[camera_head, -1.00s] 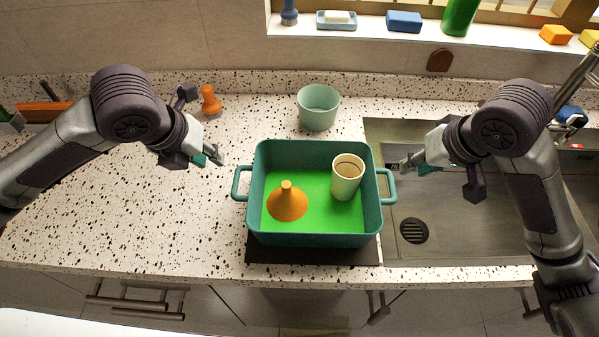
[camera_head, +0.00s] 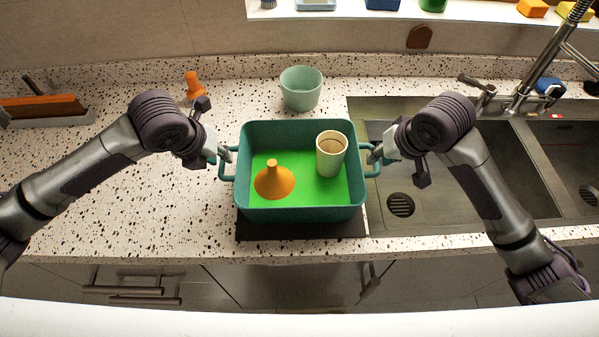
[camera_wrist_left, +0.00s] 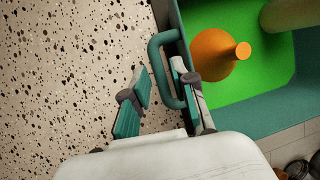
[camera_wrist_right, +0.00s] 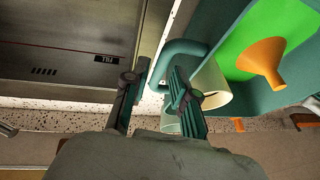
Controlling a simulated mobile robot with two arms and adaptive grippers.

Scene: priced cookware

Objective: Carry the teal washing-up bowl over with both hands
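The teal washing-up bowl (camera_head: 300,214) is rectangular with a bright green inner floor and a loop handle on each short side. It rests on a dark mat (camera_head: 290,231). An orange funnel (camera_head: 274,182) and a cream cup (camera_head: 331,155) stand in it. My left gripper (camera_head: 225,156) is at the left handle; in the left wrist view its fingers are open on either side of the handle bar (camera_wrist_left: 157,62). My right gripper (camera_head: 373,154) is at the right handle; in the right wrist view its fingers are open, with the handle (camera_wrist_right: 180,48) between them.
A pale green pot (camera_head: 301,90) stands behind the bowl, and an orange object (camera_head: 194,86) stands at the back left. A steel sink (camera_head: 440,195) with a tap lies to the right.

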